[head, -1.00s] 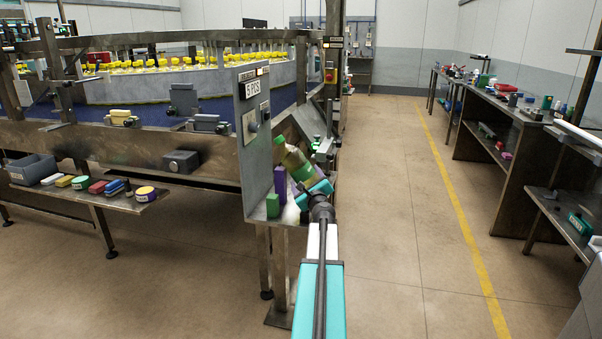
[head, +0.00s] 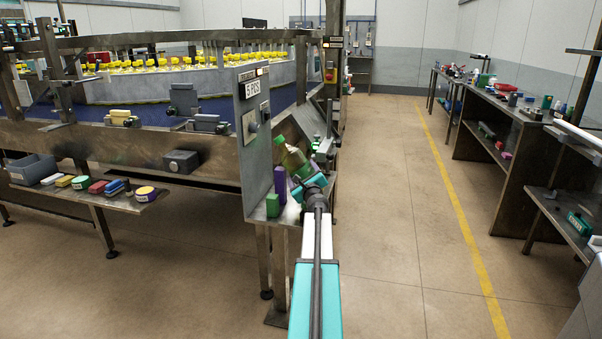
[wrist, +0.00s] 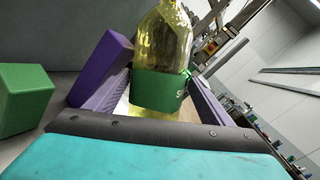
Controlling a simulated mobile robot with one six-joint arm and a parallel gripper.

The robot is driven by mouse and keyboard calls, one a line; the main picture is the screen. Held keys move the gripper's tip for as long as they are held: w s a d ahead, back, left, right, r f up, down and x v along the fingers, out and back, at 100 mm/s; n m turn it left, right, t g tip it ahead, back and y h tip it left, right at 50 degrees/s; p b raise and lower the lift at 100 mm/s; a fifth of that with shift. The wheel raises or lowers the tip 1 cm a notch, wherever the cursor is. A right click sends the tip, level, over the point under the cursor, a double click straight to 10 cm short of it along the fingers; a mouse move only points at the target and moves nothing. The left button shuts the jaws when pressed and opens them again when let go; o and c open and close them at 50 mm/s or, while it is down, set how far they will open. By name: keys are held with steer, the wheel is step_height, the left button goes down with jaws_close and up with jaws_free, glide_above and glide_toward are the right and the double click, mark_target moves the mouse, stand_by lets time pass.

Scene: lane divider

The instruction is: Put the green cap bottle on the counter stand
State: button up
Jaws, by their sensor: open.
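A bottle with a green cap (head: 279,140) and a greenish body (head: 294,160) is tilted, its top toward the left, at the small metal stand beside the 5 PCS panel. In the wrist view the yellow-green bottle (wrist: 160,88) with its green label stands between the two fingers of my gripper (wrist: 155,100). The fingers are apart, one on each side of the bottle; contact is not clear. The cap is out of that view, and the bottle's base is hidden. In the head view my gripper (head: 307,186) is at the bottle's lower end.
A side table (head: 140,205) with small items is at the left. The floor (head: 390,220) at the right is clear.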

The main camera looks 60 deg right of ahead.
mark_target(302, 164)
stand_by(0.3)
steer(key=c, duration=0.9)
steer(key=shift+r+p, duration=0.45)
steer(key=shift+r, duration=0.4)
step_height(302, 164, up, 2)
steer(key=shift+p, duration=0.45)
steer(key=s+d+r+v, duration=0.1)
steer(key=s+d+v, duration=0.1)
steer(key=v, duration=1.3)
steer(key=shift+s+a+r, duration=0.15)
steer(key=shift+s+r, duration=0.05)
steer(key=shift+s, duration=0.2)
